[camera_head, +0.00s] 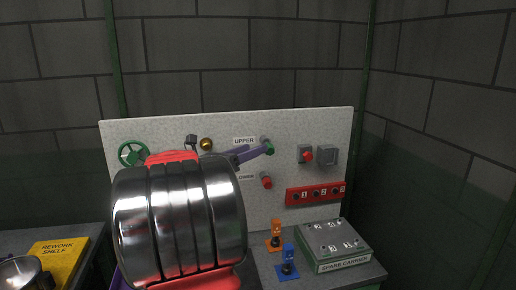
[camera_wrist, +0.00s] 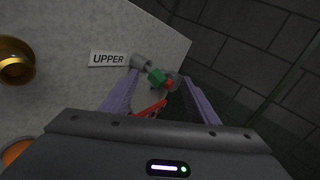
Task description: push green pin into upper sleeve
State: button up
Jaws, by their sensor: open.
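The green pin (camera_head: 270,149) stands out from the grey upper sleeve (camera_head: 264,140) on the upright panel, beside the UPPER label (camera_head: 244,141). In the wrist view the green pin (camera_wrist: 156,77) adjoins the mouth of the grey sleeve (camera_wrist: 141,62); how deep it sits cannot be told. My gripper (camera_head: 263,152) reaches the pin from the left. In the wrist view my gripper (camera_wrist: 158,80) is open, with a purple finger on either side of the pin. Whether a finger touches it cannot be told.
Below is a red pin (camera_head: 267,182) at the LOWER label. Right of it are a red button (camera_head: 307,156) and a red numbered rail (camera_head: 314,193). A brass knob (camera_head: 206,144) and green wheel (camera_head: 132,153) sit left. The spare carrier (camera_head: 330,242) stands on the bench.

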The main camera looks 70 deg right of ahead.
jog(key=v, duration=0.8)
jog(key=shift+a, duration=0.15)
jog(key=shift+s+f, duration=0.1)
